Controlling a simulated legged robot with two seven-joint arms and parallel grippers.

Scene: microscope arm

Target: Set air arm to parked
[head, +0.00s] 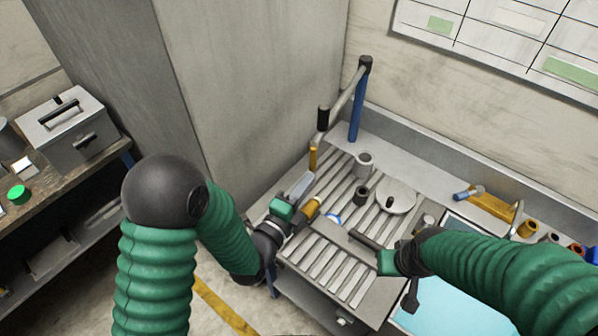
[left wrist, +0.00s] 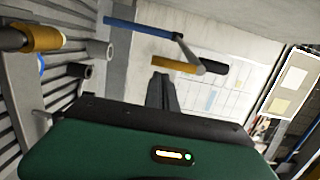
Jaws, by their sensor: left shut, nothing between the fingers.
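The air arm has a blue post (head: 356,118) at the back of the slatted bench. A grey link (head: 346,97) runs from its top black joint to a black end (head: 323,117), and a yellow tip (head: 313,158) hangs below. In the left wrist view the blue post (left wrist: 140,27), black end (left wrist: 213,67) and yellow tip (left wrist: 172,64) show beyond my fingers. My left gripper (head: 302,183) is shut and empty, just below the yellow tip in the head view; no contact is visible. My right gripper (head: 362,238) is low over the slats; its jaw opening is unclear.
The slatted bench (head: 328,262) holds a grey cup (head: 363,164), a dark cup (head: 361,193) and a round plate (head: 396,197). A yellow-brown cylinder (head: 312,208) is beside my left gripper. A grey wall panel (head: 240,90) stands left; several small items line the right.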

